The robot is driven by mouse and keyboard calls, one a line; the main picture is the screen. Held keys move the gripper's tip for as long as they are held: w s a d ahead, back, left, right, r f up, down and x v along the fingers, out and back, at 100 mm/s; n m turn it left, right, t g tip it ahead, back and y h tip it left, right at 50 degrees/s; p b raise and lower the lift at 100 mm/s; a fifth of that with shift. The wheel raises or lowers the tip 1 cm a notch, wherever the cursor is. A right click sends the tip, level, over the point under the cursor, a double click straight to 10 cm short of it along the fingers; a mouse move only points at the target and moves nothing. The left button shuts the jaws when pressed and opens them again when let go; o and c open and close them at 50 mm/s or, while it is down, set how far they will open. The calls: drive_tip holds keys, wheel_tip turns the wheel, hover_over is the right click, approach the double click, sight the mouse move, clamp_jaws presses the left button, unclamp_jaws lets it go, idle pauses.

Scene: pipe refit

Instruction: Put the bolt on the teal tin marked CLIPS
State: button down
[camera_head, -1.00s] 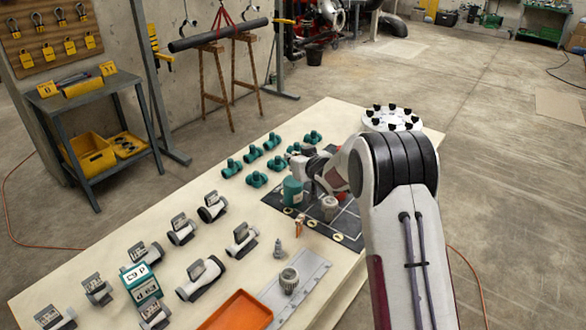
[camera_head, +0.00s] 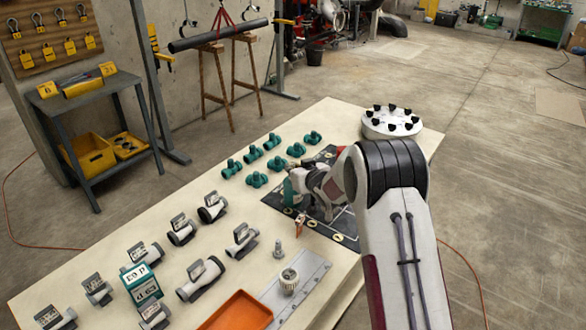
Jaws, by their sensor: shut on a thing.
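A teal tin (camera_head: 289,190) stands on the dark mat, mostly covered by my wrist; I cannot read its marking. My gripper (camera_head: 301,214) is low over the front of the mat, mostly hidden by my wrist. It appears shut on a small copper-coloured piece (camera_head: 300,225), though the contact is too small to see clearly. A small grey bolt-like piece (camera_head: 278,249) stands upright on the bare table in front of the mat, apart from the gripper. I cannot tell surely which piece is the bolt.
Teal pipe fittings (camera_head: 256,180) stand left of the dark mat (camera_head: 345,226). Grey valve-like fittings (camera_head: 200,279) fill the table's left side, with a teal sign block (camera_head: 141,285). A knurled grey part (camera_head: 289,281) stands on a metal plate (camera_head: 316,269) beside an orange tray (camera_head: 238,311). A white turntable (camera_head: 391,124) is behind.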

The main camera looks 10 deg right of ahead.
drive_tip(key=c, duration=2.2)
unclamp_jaws()
drive_tip(key=shift+f, duration=0.1)
drive_tip(key=shift+o, duration=0.2)
drive_tip(key=shift+r, duration=0.2)
drive_tip(key=v, duration=1.2)
drive_tip(key=shift+f, duration=0.1)
drive_tip(key=shift+d, duration=0.1)
